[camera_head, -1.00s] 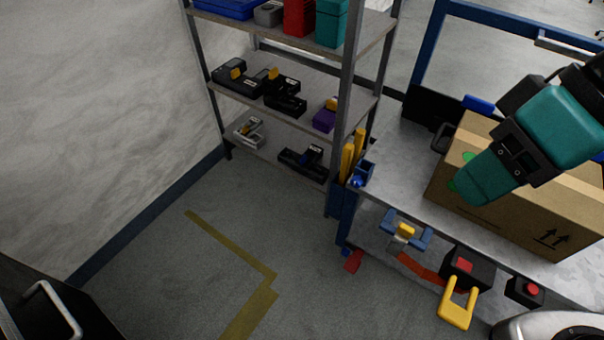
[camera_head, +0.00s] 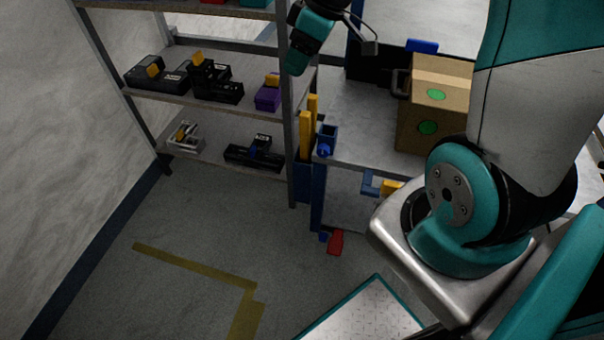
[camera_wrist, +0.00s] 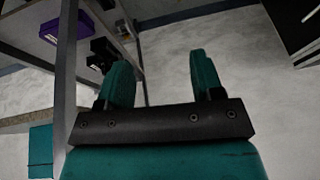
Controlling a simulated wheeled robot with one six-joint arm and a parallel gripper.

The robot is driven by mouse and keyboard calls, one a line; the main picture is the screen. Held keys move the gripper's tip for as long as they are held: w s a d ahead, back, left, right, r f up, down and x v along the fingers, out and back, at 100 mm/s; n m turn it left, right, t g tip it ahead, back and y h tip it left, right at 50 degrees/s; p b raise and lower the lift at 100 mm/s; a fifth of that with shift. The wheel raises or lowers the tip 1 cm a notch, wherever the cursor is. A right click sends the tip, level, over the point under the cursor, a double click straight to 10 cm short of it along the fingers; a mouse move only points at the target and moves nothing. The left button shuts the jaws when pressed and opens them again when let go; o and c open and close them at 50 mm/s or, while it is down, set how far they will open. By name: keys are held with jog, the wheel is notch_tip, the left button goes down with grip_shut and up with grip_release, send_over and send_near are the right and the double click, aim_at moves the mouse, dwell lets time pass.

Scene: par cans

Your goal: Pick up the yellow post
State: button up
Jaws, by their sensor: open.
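Two upright yellow posts stand close together beside the shelf's front leg, above a blue holder; the nearer yellow post (camera_head: 305,136) is the larger in view, and the other yellow post (camera_head: 313,107) is just behind it. I cannot tell which one the task names. My gripper (camera_wrist: 161,76) is open, with nothing between its teal fingers in the wrist view. In the head view my gripper (camera_head: 298,60) hangs above the posts, in front of the shelf. The wrist view does not show the posts.
A shelf rack (camera_head: 207,98) holding black devices and a purple box (camera_head: 268,96) stands left of the posts. A grey workbench (camera_head: 350,135) with a cardboard box (camera_head: 436,85) is to the right. A small blue holder (camera_head: 327,138) sits at its corner.

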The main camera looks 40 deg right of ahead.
jog(key=t+b, duration=0.1)
jog(key=b, duration=0.2)
send_near(302, 121)
jog(key=shift+h, duration=0.3)
jog(key=f, duration=0.1)
jog(key=w+f+b, duration=0.1)
jog(key=f, duration=0.1)
jog(key=w+f, duration=0.1)
jog(key=f, duration=0.1)
jog(key=shift+w+f, duration=0.1)
jog(key=shift+w, duration=0.1)
jog(key=shift+a+b+x, duration=0.1)
jog(key=shift+b+x, duration=0.2)
jog(key=shift+x, duration=1.25)
jog(key=shift+a+b+x, duration=0.15)
jog(key=shift+b+x, duration=0.15)
jog(key=shift+x, duration=1.25)
jog(key=shift+c, duration=0.4)
jog(key=c, duration=0.9)
